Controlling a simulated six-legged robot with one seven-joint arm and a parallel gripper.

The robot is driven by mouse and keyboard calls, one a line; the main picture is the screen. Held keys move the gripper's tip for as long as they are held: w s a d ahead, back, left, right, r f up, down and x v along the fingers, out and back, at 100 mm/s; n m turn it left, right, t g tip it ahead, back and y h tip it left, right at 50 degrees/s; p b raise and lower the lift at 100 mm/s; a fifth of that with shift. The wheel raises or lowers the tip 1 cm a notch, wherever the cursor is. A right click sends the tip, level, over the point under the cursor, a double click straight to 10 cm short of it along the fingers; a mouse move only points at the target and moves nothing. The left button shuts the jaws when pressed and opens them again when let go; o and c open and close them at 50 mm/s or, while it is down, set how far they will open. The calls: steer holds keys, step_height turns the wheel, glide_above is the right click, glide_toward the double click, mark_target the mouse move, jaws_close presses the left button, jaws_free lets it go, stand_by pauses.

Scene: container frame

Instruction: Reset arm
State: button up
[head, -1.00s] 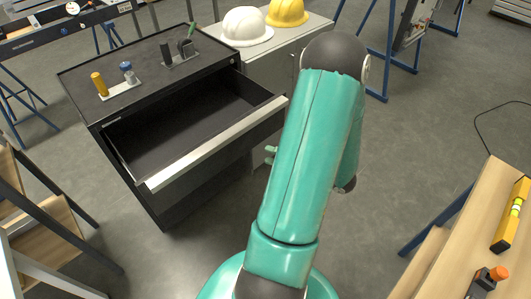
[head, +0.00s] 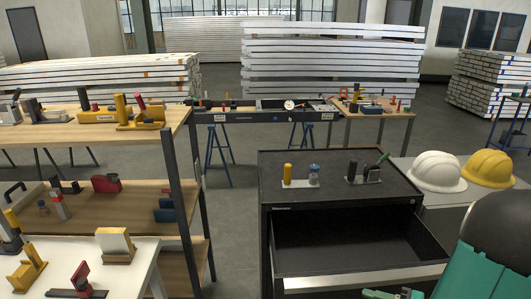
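My arm (head: 490,245), teal with a dark rounded joint, shows at the lower right of the head view. Only part of it is in frame. A small teal piece of it shows at the bottom edge, in front of the drawer. My gripper's fingers cannot be made out. The black cabinet (head: 285,188) stands right of centre with its top drawer (head: 350,243) pulled open. The drawer looks empty.
Tools stand on the cabinet top. White (head: 437,170) and yellow (head: 489,168) hard hats sit right of it. A wooden shelf (head: 100,132) with tools stands left, a white table (head: 130,278) below it. Grey floor (head: 232,235) lies open between shelf and cabinet.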

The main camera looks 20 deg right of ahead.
steer(key=a+r+n+g+h, duration=0.1)
steer(key=a+r+n+g, duration=0.15)
steer(key=a, duration=0.25)
steer(key=w+a+r+n+g, duration=0.1)
steer(key=a+n+g, duration=0.1)
steer(key=a+g, duration=0.3)
steer(key=a+r+n+g+h, duration=0.1)
steer(key=a+r+n+g, duration=0.15)
steer(key=a, duration=0.35)
steer(key=a+r+n+t+h, duration=0.3)
steer(key=a+r+n+h, duration=0.1)
steer(key=a+r+h, duration=0.3)
step_height(320, 180, up, 3)
steer(key=shift+a+f+h, duration=0.1)
steer(key=shift+a+h, duration=0.2)
steer(key=shift+a, duration=0.05)
